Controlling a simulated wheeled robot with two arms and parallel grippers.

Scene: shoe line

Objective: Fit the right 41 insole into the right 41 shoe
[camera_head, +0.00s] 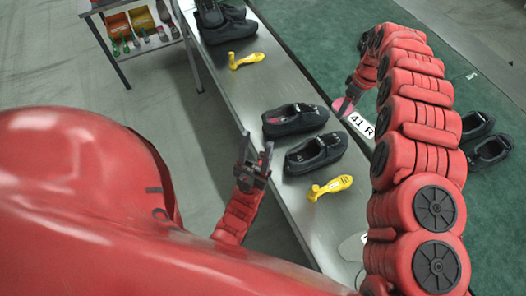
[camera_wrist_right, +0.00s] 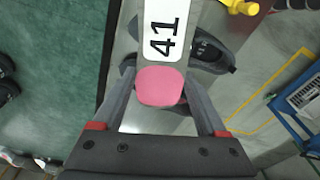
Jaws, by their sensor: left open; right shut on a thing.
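Two black shoes, one farther (camera_head: 295,120) and one nearer (camera_head: 315,154), lie side by side on the grey bench in the head view. I cannot read which is the right 41. My right gripper (camera_wrist_right: 160,98) is shut on the insole, whose pink end (camera_wrist_right: 160,86) shows between the fingers. A white label reading 41 R (camera_head: 360,124) lines up with the pink end; I cannot tell whether they are joined. Part of a black shoe (camera_wrist_right: 212,52) shows behind the label in the right wrist view. My left gripper (camera_head: 254,163) is open and empty, left of the nearer shoe.
Yellow tools lie on the bench (camera_head: 225,95), one nearer (camera_head: 331,187) and one farther (camera_head: 246,60). More black shoes (camera_head: 222,22) stand at its far end. A pair of black shoes (camera_head: 487,148) lies on the green surface at right.

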